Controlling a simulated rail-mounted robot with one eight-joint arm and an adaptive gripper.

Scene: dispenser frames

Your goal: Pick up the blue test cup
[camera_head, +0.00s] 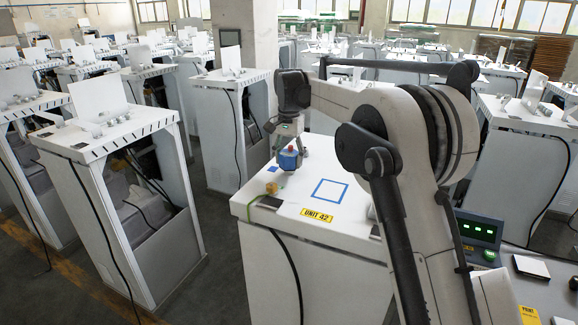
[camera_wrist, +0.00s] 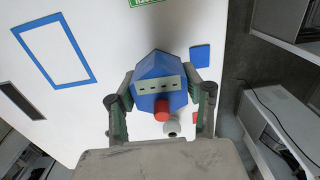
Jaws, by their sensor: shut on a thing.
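The blue test cup (camera_head: 290,160) is at the far left part of the white bench top marked UNIT 42. In the wrist view the cup (camera_wrist: 158,68) is a blue faceted body with a pale, dark-dotted band across it and a red round part (camera_wrist: 161,110) at its near side. My gripper (camera_head: 291,148) is over the cup from above. In the wrist view my gripper (camera_wrist: 161,84) has one finger on each side of the cup, shut on it. I cannot tell whether its base touches the bench.
A blue square outline (camera_head: 329,192) is on the bench right of the cup. A small yellow-brown block (camera_head: 272,188) sits near the left edge. A small solid blue patch (camera_wrist: 200,57) lies beside the cup. Other white units (camera_head: 115,150) stand around the bench.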

